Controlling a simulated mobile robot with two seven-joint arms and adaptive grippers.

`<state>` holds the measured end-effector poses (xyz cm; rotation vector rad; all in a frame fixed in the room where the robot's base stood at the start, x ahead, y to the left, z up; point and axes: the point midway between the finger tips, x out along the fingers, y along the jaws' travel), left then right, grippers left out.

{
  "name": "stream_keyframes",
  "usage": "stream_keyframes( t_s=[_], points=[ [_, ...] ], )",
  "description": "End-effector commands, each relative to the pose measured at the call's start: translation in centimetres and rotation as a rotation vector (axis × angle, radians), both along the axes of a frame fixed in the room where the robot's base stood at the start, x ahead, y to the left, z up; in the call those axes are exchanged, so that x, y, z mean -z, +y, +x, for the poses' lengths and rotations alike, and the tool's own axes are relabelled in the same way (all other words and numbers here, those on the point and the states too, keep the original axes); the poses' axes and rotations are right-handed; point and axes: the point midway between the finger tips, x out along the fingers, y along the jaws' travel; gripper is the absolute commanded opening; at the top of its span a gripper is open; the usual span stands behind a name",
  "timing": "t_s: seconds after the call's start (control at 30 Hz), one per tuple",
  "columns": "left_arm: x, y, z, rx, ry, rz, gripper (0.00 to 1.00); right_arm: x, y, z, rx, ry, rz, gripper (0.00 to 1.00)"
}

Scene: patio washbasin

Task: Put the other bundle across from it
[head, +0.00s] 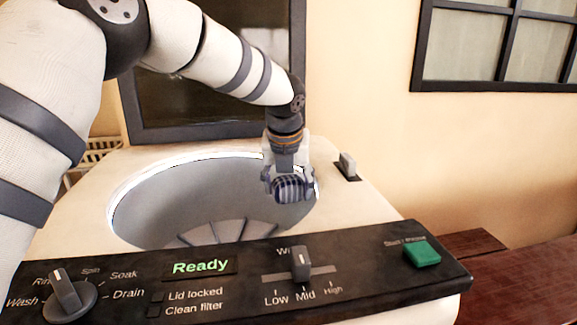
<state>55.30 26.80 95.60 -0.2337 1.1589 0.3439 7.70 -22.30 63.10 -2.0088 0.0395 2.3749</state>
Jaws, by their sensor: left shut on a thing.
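My left gripper (287,183) is shut on a dark blue striped bundle (291,189). It holds the bundle over the right side of the washing machine's open drum (190,209). The drum is a grey tub with a light rim, and a ribbed agitator (223,233) shows at its bottom. The near part of the drum is hidden behind the control panel, and no other bundle shows in the part I see. My right gripper is not in view.
The black control panel (215,292) crosses the front, with a dial (68,296), a slider (300,263), a green button (422,253) and a "Ready" display (200,267). The dark lid (215,75) stands open behind. A small latch (347,165) is right of the drum. A wooden surface (520,275) lies at right.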

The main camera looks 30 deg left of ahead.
Motion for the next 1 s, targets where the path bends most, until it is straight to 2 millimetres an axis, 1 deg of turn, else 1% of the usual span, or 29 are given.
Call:
stream_keyframes(
  t_s=[0.03, 0.43, 0.7, 1.0],
  points=[
    [1.1, 0.0, -0.1, 0.0, 0.007, 0.002, 0.23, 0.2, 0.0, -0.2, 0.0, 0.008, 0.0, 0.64],
    [7.5, 0.0, -0.1, 0.0, 0.009, 0.001, 0.23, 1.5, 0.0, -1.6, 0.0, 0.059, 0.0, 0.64],
    [12.0, 0.0, -0.1, 0.001, 0.011, 0.002, 0.23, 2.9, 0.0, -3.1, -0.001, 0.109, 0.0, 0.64],
    [16.0, 0.0, 0.0, 0.001, 0.005, 0.002, 0.23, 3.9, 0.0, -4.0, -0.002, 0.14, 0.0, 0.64]
  ],
)
